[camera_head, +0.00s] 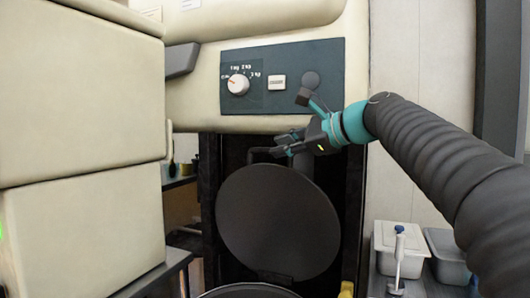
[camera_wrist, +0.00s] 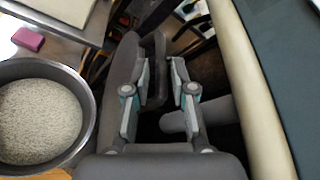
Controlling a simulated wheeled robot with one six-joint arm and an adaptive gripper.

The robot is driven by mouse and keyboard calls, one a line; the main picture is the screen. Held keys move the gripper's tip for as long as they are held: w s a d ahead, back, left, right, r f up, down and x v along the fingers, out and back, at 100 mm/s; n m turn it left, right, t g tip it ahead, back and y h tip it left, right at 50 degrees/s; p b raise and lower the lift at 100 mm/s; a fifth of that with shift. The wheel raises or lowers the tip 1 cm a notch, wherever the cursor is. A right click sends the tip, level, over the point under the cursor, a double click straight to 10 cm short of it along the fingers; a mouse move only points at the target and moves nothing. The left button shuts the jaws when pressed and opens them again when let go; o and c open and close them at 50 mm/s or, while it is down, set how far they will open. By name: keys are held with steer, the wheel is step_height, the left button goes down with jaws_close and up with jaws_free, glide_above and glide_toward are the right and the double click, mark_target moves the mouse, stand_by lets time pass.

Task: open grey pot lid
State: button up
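The grey pot lid (camera_head: 278,225) is a dark round disc standing nearly upright, facing me, below the control panel in the head view. In the wrist view the lid (camera_wrist: 122,75) shows almost edge-on, with its dark loop handle (camera_wrist: 158,60) on its right side. My gripper (camera_head: 277,146) is at the lid's top edge, and its fingers (camera_wrist: 162,78) are apart. The handle lies between them, nearer the left finger; contact is unclear. The grey pot (camera_wrist: 88,100) is uncovered and holds white rice (camera_wrist: 38,118). Only its rim (camera_head: 250,290) shows in the head view.
A control panel (camera_head: 300,75) with a white knob (camera_head: 238,84) is close above my gripper. Cream cabinets (camera_head: 80,100) stand at left. A white container (camera_head: 400,245) and a grey one (camera_head: 448,258) stand at lower right. A pink block (camera_wrist: 28,39) lies beyond the pot.

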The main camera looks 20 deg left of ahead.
mark_target(265, 150)
steer(key=x, duration=0.5)
steer(key=shift+a+f, duration=0.1)
steer(key=shift+a, duration=0.2)
jaws_close()
